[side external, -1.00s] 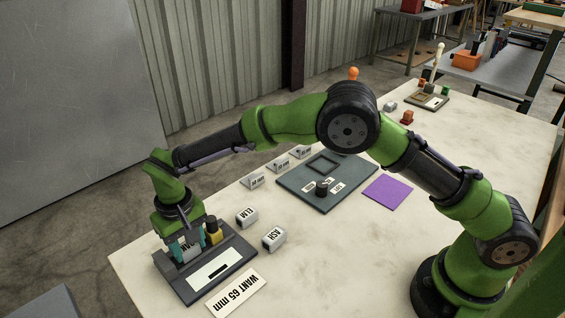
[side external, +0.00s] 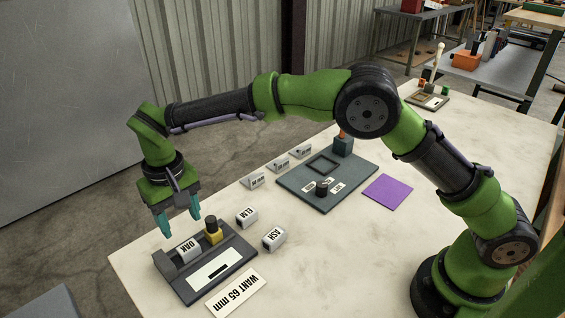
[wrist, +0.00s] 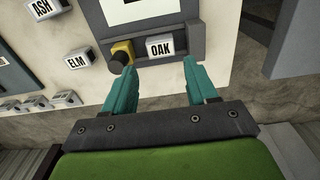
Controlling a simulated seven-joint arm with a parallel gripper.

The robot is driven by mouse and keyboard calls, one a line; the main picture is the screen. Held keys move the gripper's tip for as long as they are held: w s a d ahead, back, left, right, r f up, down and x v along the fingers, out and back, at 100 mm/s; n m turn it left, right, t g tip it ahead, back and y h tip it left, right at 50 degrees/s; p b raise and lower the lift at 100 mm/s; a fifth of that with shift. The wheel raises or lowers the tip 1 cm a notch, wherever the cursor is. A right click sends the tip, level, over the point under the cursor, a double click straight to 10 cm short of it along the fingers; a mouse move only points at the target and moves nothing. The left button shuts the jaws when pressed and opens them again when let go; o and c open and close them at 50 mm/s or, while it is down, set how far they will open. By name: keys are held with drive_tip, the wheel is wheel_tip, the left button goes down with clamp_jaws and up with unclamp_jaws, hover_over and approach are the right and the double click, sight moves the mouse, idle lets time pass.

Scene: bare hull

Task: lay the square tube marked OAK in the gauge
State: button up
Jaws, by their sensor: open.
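The square tube marked OAK (side external: 188,249) is white and lies in the dark grey gauge (side external: 222,280), between its end block and the yellow part with a black knob (side external: 213,230). In the wrist view the OAK tube (wrist: 160,47) lies in the gauge channel, its label facing up. My gripper (side external: 181,228) is open and empty above and behind the tube, clear of it. In the wrist view its teal fingers (wrist: 160,72) stand wide apart, with the tube beyond them.
The tubes marked ELM (side external: 246,217) and ASH (side external: 273,238) lie on the table right of the gauge. A "WANT 65 mm" card (side external: 237,293) lies in front. A dark board (side external: 327,183) and a purple square (side external: 387,188) lie farther right.

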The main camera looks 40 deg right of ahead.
drive_tip(key=s+d+r+m+t+y, duration=0.1)
drive_tip(key=s+d+r, duration=0.2)
drive_tip(key=d+r, duration=0.5)
drive_tip(key=s+d+r+m+t+y, duration=0.1)
drive_tip(key=s+d+r+t, duration=0.15)
drive_tip(key=d+r, duration=0.5)
drive_tip(key=s+d+f+m+t, duration=0.1)
drive_tip(key=s+d+t, duration=0.1)
drive_tip(key=s+d, duration=0.4)
drive_tip(key=s+d+f+m+t, duration=0.1)
drive_tip(key=s+d, duration=0.4)
drive_tip(key=s, duration=0.5)
drive_tip(key=shift+s+d+t, duration=0.2)
drive_tip(key=shift+d+t, duration=0.15)
